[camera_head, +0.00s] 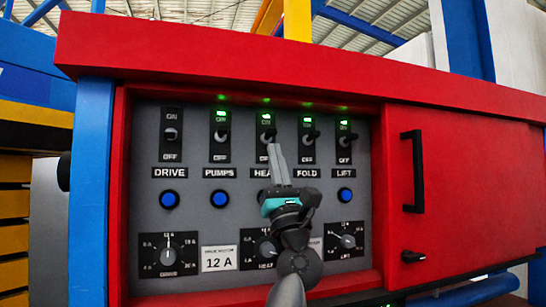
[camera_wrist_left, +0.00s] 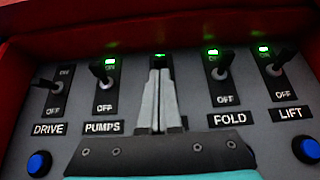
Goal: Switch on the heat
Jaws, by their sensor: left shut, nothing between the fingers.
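The control panel (camera_head: 190,232) is grey and set in a red housing. The HEAT switch (camera_head: 266,135) is the middle one of the top row, and a green light is lit at its top. My left gripper (camera_head: 275,148) is shut and empty, its fingertips pointing up at the HEAT switch and covering part of its plate and label. In the left wrist view the gripper (camera_wrist_left: 157,75) hides the HEAT lever, with the green light (camera_wrist_left: 160,55) showing just above the tips. Whether the tips touch the lever I cannot tell. My right gripper is not in view.
The PUMPS (camera_head: 220,135), FOLD (camera_head: 308,137) and LIFT (camera_head: 345,140) switches have lit green lights. The DRIVE switch (camera_head: 171,134) shows none. Blue buttons and dials sit below. A red door with a black handle (camera_head: 413,172) is at the right. A red overhang (camera_head: 220,60) is above.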

